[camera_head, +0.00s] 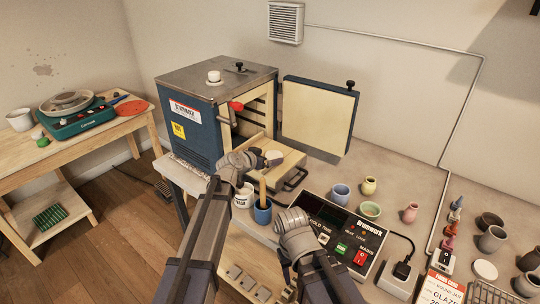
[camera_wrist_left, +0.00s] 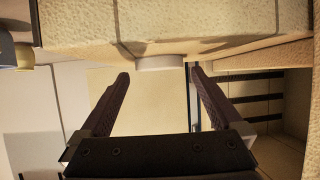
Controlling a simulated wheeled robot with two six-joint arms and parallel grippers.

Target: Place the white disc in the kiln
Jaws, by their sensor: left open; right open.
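The kiln (camera_head: 205,118) stands open at the back, its blue-edged door (camera_head: 318,118) swung to the right. A cream shelf (camera_head: 287,166) with a dark handle juts out from its opening. A small white disc (camera_head: 274,157) rests on this shelf; it also shows in the left wrist view (camera_wrist_left: 160,62). My left gripper (camera_head: 256,160) is open beside the disc. In the wrist view the disc lies just beyond the gap between the fingertips (camera_wrist_left: 159,76), not visibly gripped. My right gripper (camera_head: 291,220) is open and empty, low above the table near the control box.
A blue cup (camera_head: 262,213) with a tool and a white pot (camera_head: 244,196) stand below my left gripper. The control box (camera_head: 342,235) lies beside my right gripper. Small pots and another pale disc (camera_head: 485,269) are on the right.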

